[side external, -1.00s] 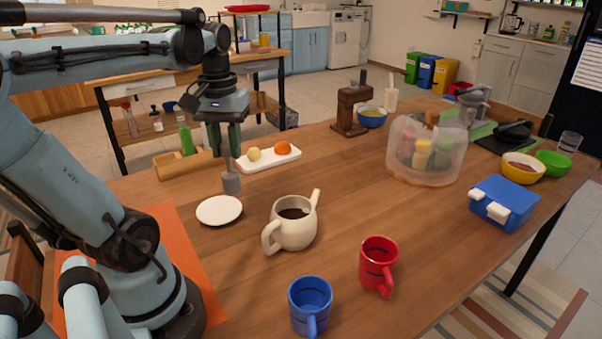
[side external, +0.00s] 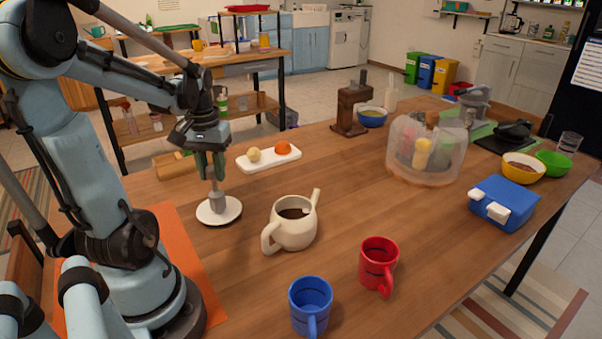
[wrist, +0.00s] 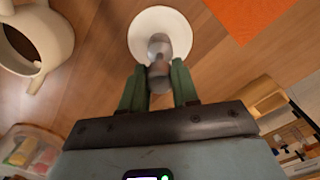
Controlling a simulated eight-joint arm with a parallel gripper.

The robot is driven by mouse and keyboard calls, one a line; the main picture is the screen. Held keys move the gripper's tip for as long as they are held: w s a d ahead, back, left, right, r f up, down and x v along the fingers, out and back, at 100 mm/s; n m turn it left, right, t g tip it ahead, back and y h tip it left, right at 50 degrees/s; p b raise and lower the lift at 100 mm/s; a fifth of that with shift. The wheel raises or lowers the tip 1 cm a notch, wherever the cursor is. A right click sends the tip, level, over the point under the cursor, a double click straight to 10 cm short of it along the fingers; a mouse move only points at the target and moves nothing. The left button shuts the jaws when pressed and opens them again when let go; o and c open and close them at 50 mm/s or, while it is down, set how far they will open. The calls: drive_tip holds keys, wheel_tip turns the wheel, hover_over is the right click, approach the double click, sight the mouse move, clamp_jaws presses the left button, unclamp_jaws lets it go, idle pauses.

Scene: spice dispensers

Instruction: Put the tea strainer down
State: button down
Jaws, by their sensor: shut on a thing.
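The tea strainer (side external: 217,201) is a small grey metal piece. It is upright, with its lower end over the white saucer (side external: 232,216); I cannot tell whether it touches it. My gripper (side external: 212,178) points down and is shut on the strainer's upper part. In the wrist view my gripper (wrist: 159,88) has its green fingers on either side of the strainer (wrist: 159,50), whose end lies over the saucer (wrist: 138,27). The cream teapot (side external: 293,222) with dark liquid stands right of the saucer.
A blue mug (side external: 311,303) and a red mug (side external: 379,262) stand toward the front. A white tray (side external: 262,165) with two round items lies behind the saucer. A clear container (side external: 427,150) stands farther right. Bare wood lies between the teapot and that container.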

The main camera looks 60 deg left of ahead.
drive_tip(key=c, duration=0.8)
unclamp_jaws()
drive_tip(key=shift+f, duration=0.15)
drive_tip(key=shift+c, duration=0.2)
wheel_tip(320, 180, up, 12)
drive_tip(key=w+d+f+m+t, duration=0.2)
drive_tip(key=w+d+m, duration=0.1)
drive_tip(key=d, duration=0.4)
drive_tip(key=w+d+f+m+t, duration=0.2)
drive_tip(key=w+d+f+m, duration=0.1)
drive_tip(key=d, duration=0.4)
drive_tip(key=w+d+f+m+t, duration=0.3)
drive_tip(key=d+m, duration=0.1)
drive_tip(key=d, duration=0.4)
drive_tip(key=shift+w, duration=0.3)
drive_tip(key=shift+f, duration=0.1)
